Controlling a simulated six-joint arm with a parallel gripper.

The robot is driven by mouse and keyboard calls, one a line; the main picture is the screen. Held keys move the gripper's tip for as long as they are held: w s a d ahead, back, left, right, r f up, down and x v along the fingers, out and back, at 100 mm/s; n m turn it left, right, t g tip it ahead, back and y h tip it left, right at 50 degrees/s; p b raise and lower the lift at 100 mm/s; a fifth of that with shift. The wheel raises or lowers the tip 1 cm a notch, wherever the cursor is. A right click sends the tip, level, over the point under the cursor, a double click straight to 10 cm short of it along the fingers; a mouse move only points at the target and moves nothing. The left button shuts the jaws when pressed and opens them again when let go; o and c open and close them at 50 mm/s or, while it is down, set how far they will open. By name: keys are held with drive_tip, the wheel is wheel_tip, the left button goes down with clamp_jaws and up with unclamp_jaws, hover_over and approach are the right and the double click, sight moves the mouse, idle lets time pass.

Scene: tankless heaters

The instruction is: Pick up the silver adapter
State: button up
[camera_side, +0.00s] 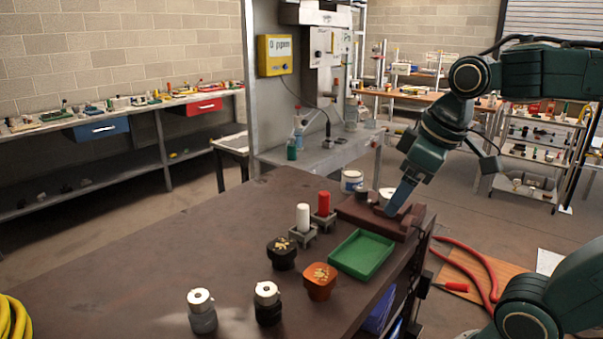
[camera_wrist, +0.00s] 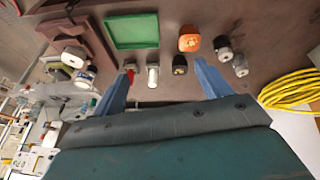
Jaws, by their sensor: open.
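Two short cylinders with silver tops stand upright near the table's front edge in the side view: one with a dark grey base (camera_side: 203,318) and one with a black base (camera_side: 267,308). I cannot tell for sure which is the silver adapter. In the wrist view the black-based one (camera_wrist: 222,46) and the grey-based one (camera_wrist: 240,66) lie right of the right finger. My gripper (camera_side: 390,212) is over the brown block at the table's far right, well apart from both cylinders. In the wrist view my gripper (camera_wrist: 162,68) has its blue fingers wide apart, holding nothing.
A green tray (camera_side: 362,253), an orange pot (camera_side: 320,284) and a black pot (camera_side: 281,255) stand between my gripper and the cylinders. White (camera_side: 303,218) and red (camera_side: 323,204) posts stand behind. The brown block (camera_side: 358,215) lies beneath my gripper. The table's left part is clear.

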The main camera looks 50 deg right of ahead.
drive_tip(key=w+d+r+n+g, duration=0.2)
drive_tip(key=w+d, duration=0.4)
drive_tip(key=n+g, duration=0.3)
drive_tip(key=n, duration=0.2)
hover_over(391, 193)
drive_tip(key=shift+y, duration=0.3)
drive_tip(key=shift+d+f, duration=0.1)
drive_tip(key=shift+f, duration=6.35)
drive_tip(key=shift+f, duration=0.1)
drive_tip(key=shift+f, duration=2.5)
drive_tip(key=shift+c, duration=0.3)
drive_tip(key=c, duration=1.3)
